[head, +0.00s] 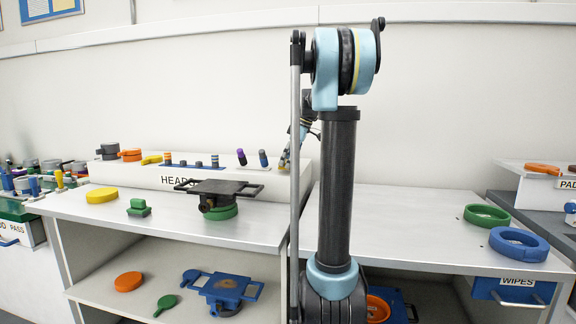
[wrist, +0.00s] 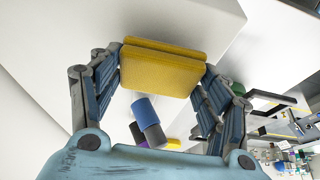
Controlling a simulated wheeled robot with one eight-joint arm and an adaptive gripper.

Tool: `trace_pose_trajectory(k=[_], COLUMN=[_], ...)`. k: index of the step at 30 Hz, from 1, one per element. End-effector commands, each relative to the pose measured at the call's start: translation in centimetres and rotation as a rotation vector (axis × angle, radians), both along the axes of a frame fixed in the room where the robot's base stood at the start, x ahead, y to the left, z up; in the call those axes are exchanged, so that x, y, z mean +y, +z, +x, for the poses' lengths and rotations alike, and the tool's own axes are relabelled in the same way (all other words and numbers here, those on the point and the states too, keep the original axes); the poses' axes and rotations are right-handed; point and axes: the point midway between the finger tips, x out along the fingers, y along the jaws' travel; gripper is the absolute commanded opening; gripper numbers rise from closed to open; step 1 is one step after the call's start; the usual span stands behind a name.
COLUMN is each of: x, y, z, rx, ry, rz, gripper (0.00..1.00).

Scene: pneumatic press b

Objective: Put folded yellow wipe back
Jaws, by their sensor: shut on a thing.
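The folded yellow wipe (wrist: 162,70) is a flat, two-layered yellow pad in the wrist view. My gripper (wrist: 162,62) is shut on it, with one finger against each short side. In the head view my gripper is mostly hidden behind my arm; only a small yellowish bit shows left of the arm, and I cannot tell whether it is the wipe. A blue drawer (head: 483,289) labelled WIPES (head: 517,281) sits under the right worktop, with a pale handle. I cannot see inside it.
A green ring (head: 487,215) and a blue ring (head: 519,244) lie on the right worktop, whose left part is clear. A raised white ledge (head: 130,176) behind the left worktop carries small tools. A dark plate on a green base (head: 221,212) stands on the left worktop.

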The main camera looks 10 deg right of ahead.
Motion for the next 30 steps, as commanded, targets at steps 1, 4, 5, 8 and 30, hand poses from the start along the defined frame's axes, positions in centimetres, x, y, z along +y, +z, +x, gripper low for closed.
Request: trace_pose_trajectory(k=[1, 4, 5, 8, 30], x=[0.0, 0.0, 0.0, 0.1, 0.1], y=[-0.6, -1.1, -1.1, -1.1, -1.6], z=[0.0, 0.0, 0.0, 0.0, 0.0], rx=[0.000, 0.000, 0.000, 0.000, 0.000], ry=[0.000, 0.000, 0.000, 0.000, 0.001], rz=[0.000, 0.000, 0.000, 0.000, 0.000], gripper=[0.30, 0.30, 0.30, 0.30, 0.90])
